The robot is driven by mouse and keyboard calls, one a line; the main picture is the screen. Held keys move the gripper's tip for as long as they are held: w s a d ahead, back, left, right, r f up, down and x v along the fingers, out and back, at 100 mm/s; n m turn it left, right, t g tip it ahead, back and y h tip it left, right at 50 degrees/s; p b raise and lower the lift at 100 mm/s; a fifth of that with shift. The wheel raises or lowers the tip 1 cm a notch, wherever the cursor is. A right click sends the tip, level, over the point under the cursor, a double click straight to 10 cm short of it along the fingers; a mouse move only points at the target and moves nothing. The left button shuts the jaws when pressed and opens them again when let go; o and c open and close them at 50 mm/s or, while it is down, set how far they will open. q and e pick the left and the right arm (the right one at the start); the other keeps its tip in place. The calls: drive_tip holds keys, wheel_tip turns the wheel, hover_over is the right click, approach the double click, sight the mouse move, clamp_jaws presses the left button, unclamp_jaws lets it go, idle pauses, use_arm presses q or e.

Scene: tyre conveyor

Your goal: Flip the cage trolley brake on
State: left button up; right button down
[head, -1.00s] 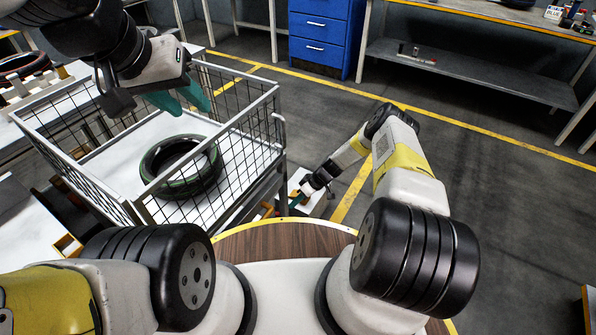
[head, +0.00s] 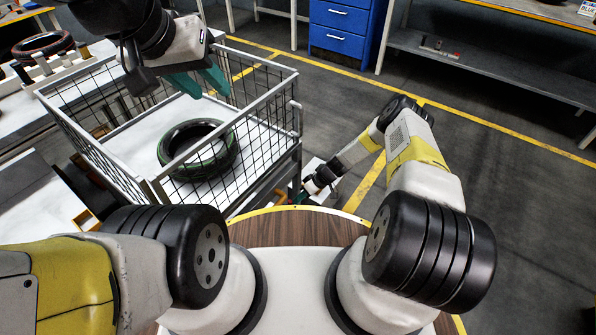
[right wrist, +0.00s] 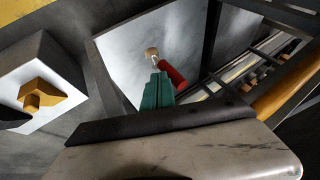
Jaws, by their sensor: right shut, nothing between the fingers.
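The cage trolley (head: 150,180) stands at the left in the head view, with a dark green-edged tyre (head: 198,150) lying on its white floor. My right gripper (head: 299,198) is low beside the trolley's near right side. In the right wrist view my right gripper (right wrist: 158,82) is shut and empty. A red handle (right wrist: 172,74) with a tan round end (right wrist: 151,53) lies just beyond and beside its fingertips; I cannot tell if they touch. It looks like the trolley's brake. My left gripper (head: 200,82) is open and empty above the trolley's far part.
A wooden round top (head: 290,228) lies in front of me. A blue drawer cabinet (head: 340,28) and a grey shelf (head: 480,65) stand behind. The floor at right is clear.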

drive_tip(key=shift+s+a+r, duration=0.1)
drive_tip(key=shift+s+a, duration=0.1)
drive_tip(key=shift+s, duration=0.05)
drive_tip(key=s+a+f+n+t+h, duration=0.1)
drive_tip(key=s+a+f+t+h, duration=0.1)
drive_tip(key=s+a+f, duration=0.4)
drive_tip(key=shift+s+a+t+h, duration=0.3)
drive_tip(key=shift+s+t, duration=0.4)
drive_tip(key=shift+s, duration=1)
drive_tip(key=shift+f, duration=0.1)
idle(0.5)
